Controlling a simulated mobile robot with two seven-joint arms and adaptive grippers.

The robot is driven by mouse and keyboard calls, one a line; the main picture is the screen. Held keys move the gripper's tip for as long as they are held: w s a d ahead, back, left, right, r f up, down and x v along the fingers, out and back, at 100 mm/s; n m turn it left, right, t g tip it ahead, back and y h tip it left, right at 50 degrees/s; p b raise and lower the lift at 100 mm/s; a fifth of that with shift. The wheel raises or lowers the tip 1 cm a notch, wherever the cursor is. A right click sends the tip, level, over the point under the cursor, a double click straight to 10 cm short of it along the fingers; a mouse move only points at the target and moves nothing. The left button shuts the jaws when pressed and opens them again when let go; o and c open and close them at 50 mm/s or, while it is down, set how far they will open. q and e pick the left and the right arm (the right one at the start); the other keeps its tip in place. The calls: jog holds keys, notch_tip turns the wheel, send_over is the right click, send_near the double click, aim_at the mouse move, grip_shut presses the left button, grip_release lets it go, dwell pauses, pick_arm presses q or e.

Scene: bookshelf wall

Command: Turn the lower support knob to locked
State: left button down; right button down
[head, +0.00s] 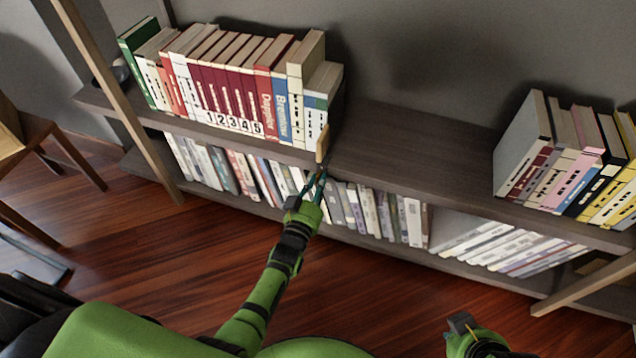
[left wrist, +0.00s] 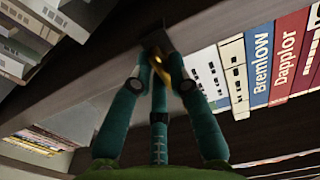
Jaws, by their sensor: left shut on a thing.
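A small support with a flat tan upright piece (head: 322,143) stands at the front edge of the upper shelf, just right of the row of books. My left gripper (head: 318,181) reaches up to the shelf edge directly below it. In the left wrist view the gripper (left wrist: 160,78) is shut on a small gold-coloured knob (left wrist: 158,60) under a dark bracket at the shelf edge. The fingers hide part of the knob, and I cannot read its locked or unlocked marking. My right gripper (head: 464,326) is low at the bottom edge, away from the shelf; its fingers are unclear.
Upright books (head: 230,85) fill the upper shelf (head: 415,150) left of the support; its middle is bare. More books (head: 570,160) stand at the right. The lower shelf's books (head: 375,210) sit behind and below my left gripper. A wooden chair (head: 30,140) stands far left.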

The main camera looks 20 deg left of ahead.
pick_arm(q)
jog(key=c, duration=1.2)
grip_release()
jog(key=s, duration=1.2)
jog(key=shift+a, duration=0.2)
jog(key=shift+a, duration=0.1)
